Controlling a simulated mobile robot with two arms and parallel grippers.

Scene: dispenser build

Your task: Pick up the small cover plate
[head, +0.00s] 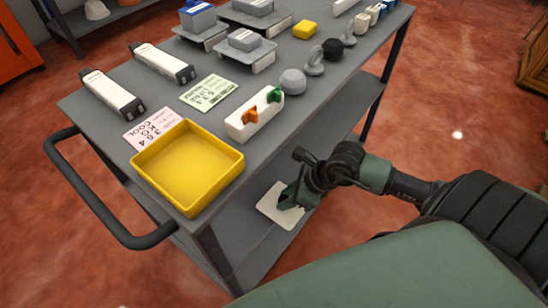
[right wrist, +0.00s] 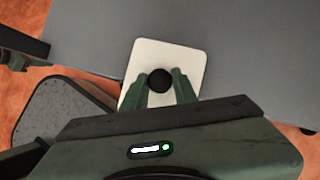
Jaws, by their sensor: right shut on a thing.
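The small cover plate is a white square with rounded corners (head: 272,213), beside the near right edge of the cart top in the head view. It also shows in the right wrist view (right wrist: 172,52), with a round black knob (right wrist: 159,81) at its middle. My right gripper (head: 290,196) is over the plate. Its two green fingers (right wrist: 160,88) stand on either side of the knob and are shut on it. Whether the plate touches anything below is hard to tell. My left gripper is not in view.
The grey cart top (head: 290,118) carries a yellow tray (head: 190,170), a white block with orange and green clips (head: 254,116), two white-and-black bars, paper labels, knobs and grey plates. A lower shelf (head: 240,235) runs beneath. A black handle (head: 92,205) sticks out left.

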